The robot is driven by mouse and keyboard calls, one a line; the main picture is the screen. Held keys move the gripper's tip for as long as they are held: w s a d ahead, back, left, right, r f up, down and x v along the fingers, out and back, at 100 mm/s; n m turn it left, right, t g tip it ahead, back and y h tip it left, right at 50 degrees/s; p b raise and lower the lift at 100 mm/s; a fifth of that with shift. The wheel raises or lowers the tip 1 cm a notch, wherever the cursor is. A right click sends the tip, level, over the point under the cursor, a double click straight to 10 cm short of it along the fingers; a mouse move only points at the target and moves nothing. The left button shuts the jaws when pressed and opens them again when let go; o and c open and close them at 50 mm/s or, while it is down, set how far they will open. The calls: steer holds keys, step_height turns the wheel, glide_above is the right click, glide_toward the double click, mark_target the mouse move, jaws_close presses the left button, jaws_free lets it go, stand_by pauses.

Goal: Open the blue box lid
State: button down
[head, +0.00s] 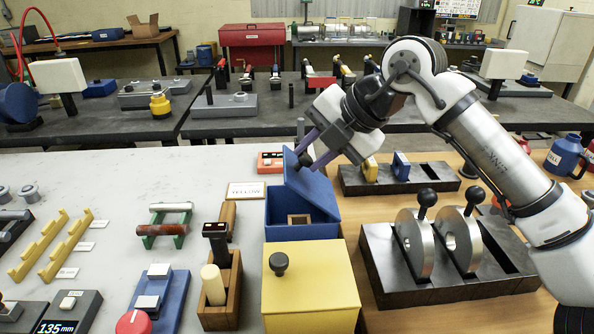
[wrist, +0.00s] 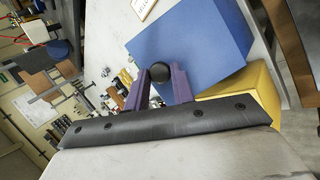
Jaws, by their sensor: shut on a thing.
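The blue box (head: 302,232) stands behind the yellow box in the middle of the head view. Its blue lid (head: 311,194) is raised at a tilt, and part of the box's inside shows with a small brown wooden piece (head: 299,219) in it. My gripper (head: 309,150) is at the upper part of the lid, with its purple fingers shut on the lid's knob. In the wrist view the round black knob (wrist: 157,70) sits between the fingertips, against the blue lid (wrist: 205,35). The fingers hide part of the knob.
The yellow box (head: 311,285) with a black knob stands directly in front. A wooden holder (head: 221,290) is on the left. A dark rack with metal discs (head: 400,285) and a smaller dark rack (head: 405,178) are on the right.

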steer(key=d+m+t+y+b, duration=0.1)
steer(key=d+y+b, duration=0.2)
steer(key=d+y, duration=0.4)
steer(key=shift+d+r+m+b, duration=0.2)
steer(key=shift+d+m+b, duration=0.1)
stand_by(0.4)
steer(key=c, duration=1.2)
jaws_free()
steer(key=shift+o, duration=0.2)
steer(key=v, duration=1.3)
steer(key=shift+d+r+b, duration=0.15)
steer(key=shift+d+b, duration=0.2)
steer(key=shift+b, duration=0.05)
steer(key=shift+s, duration=0.15)
